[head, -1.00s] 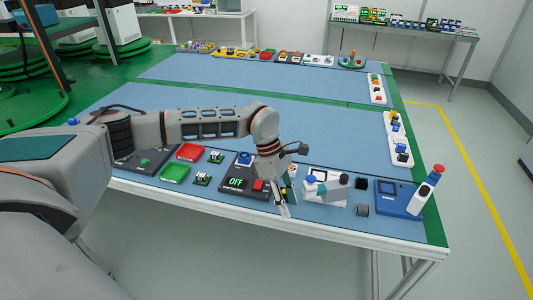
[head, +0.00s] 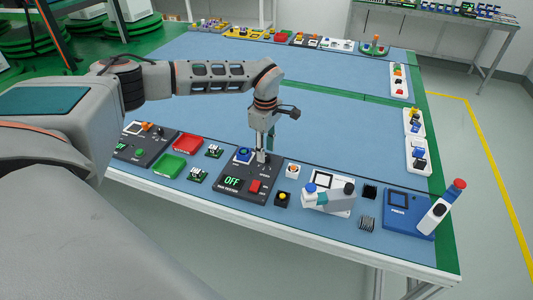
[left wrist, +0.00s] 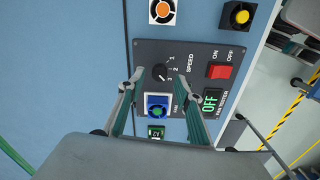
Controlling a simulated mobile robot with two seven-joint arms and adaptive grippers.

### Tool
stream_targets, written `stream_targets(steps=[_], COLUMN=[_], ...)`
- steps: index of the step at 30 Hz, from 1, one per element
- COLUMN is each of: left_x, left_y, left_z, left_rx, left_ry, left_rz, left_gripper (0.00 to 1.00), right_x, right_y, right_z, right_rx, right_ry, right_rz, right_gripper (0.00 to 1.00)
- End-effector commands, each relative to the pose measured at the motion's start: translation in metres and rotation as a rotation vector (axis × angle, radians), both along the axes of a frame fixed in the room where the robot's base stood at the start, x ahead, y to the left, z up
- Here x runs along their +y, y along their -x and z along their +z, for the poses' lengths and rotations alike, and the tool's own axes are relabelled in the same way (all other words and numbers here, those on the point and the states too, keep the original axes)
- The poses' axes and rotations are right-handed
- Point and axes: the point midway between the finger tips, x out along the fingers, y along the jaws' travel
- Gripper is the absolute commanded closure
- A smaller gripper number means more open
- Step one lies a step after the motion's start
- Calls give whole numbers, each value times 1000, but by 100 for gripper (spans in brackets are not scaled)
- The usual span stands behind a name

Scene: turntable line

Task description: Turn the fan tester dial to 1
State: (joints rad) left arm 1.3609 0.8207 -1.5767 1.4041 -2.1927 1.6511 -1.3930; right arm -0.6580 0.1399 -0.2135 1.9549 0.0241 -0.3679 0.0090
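The fan tester (head: 232,192) is a dark panel on the blue table, with a green display reading OFF (left wrist: 210,101), a red switch (left wrist: 220,71) and a small blue fan (left wrist: 157,106). Its black round dial (left wrist: 160,74) has the numbers 1, 2 and 3 beside it under the word SPEED. I cannot tell which number its pointer faces. My left gripper (head: 264,158) points down over the dial end of the panel. In the left wrist view its open fingers (left wrist: 159,76) show on either side of the dial, and contact cannot be told. My right gripper is out of view.
Beside the panel stand an orange-topped white block (head: 292,171) and a yellow button box (head: 282,199). Red (head: 187,144) and green (head: 167,166) trays lie to the left. A white device (head: 325,199) and a blue scale-like unit (head: 398,205) stand right.

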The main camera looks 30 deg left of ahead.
Motion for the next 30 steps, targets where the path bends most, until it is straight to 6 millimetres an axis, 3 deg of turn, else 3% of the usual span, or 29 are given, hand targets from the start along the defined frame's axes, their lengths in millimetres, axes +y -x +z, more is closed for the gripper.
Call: stream_targets(steps=[6,15,19,30], left_x=[-1,-1,-1,-1], left_y=[0,0,0,0], left_z=[-19,-21,-21,-20], left_rx=[0,-1,-1,0], left_ry=[1,1,1,1], left_rz=[0,0,0,26], left_gripper=[66,66,99,100], right_x=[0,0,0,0], right_y=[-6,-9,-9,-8], right_z=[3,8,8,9], right_rx=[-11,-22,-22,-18], right_ry=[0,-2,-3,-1], right_rz=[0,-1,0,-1], right_gripper=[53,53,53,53])
